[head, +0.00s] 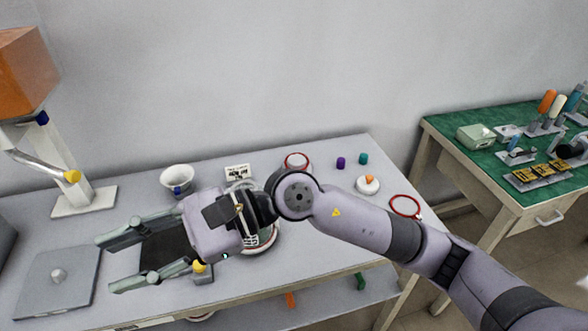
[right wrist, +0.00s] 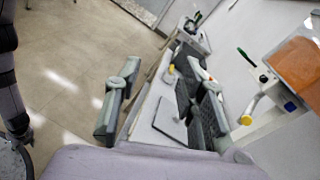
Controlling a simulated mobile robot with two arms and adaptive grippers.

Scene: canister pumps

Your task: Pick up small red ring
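Two red rings lie toward the back and right of the grey table. One red ring (head: 405,207) lies near the right edge, clear of my arm. The other red ring (head: 296,157) is at the back, just behind my right wrist, which hides its near part; it looks a little smaller, but it is also farther off. My right gripper (head: 105,264) is open and empty over the table's left part, pointing left, away from both rings. Its spread fingers also show in the right wrist view (right wrist: 158,110), where I see no ring. My left gripper is not in view.
A white stand with an orange box (head: 22,70) and a yellow-tipped lever is at left. A white bowl (head: 177,177), a grey plate (head: 57,275), a round white piece (head: 367,184) and purple (head: 340,163) and teal (head: 363,158) pieces share the table. A green-topped bench (head: 450,122) stands right.

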